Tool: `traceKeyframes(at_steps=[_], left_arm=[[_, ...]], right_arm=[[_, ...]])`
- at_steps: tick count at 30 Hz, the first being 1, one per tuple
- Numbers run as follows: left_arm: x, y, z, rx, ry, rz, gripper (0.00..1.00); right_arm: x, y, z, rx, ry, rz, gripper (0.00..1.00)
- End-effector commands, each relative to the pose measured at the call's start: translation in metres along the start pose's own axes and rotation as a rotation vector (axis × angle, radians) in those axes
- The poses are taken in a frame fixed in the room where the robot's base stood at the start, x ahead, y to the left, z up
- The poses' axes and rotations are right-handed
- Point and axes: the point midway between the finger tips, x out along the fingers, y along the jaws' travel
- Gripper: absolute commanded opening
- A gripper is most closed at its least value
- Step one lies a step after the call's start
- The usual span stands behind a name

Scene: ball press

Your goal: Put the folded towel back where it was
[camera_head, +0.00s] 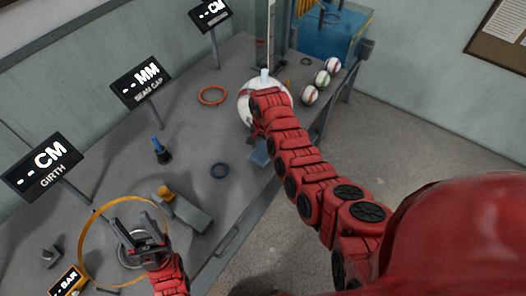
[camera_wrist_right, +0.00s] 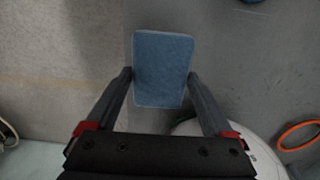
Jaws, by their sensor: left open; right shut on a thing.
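The folded towel is a flat blue-grey block; in the right wrist view the towel (camera_wrist_right: 163,60) sits between the fingertips of my right gripper (camera_wrist_right: 160,77), which is shut on it. In the head view the towel (camera_head: 260,157) shows just below my right gripper (camera_head: 258,138), near the bench's front edge. The arm hides part of the gripper there. I cannot tell whether the towel touches the bench. My left gripper (camera_head: 137,243) is open and empty at the lower left, over the large yellow hoop.
Small balls (camera_head: 322,78) line the right edge. Display signs (camera_head: 141,82) stand along the back. The large yellow hoop (camera_head: 82,247) stands lower left.

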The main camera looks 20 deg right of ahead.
Motion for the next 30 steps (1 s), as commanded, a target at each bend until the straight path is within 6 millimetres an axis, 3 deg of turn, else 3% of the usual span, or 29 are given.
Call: traceKeyframes(at_steps=[11, 22, 30], left_arm=[[0.003, 0.0, 0.0, 0.0, 0.0, 0.0, 0.52], [-0.001, 0.0, 0.0, 0.0, 0.0, 0.0, 0.52], [-0.001, 0.0, 0.0, 0.0, 0.0, 0.0, 0.52]], right_arm=[[0.003, -0.006, -0.004, 0.006, -0.003, -0.001, 0.32], [0.034, -0.005, -0.004, 0.004, -0.002, 0.001, 0.32], [0.036, -0.006, -0.004, 0.006, -0.002, -0.002, 0.32]])
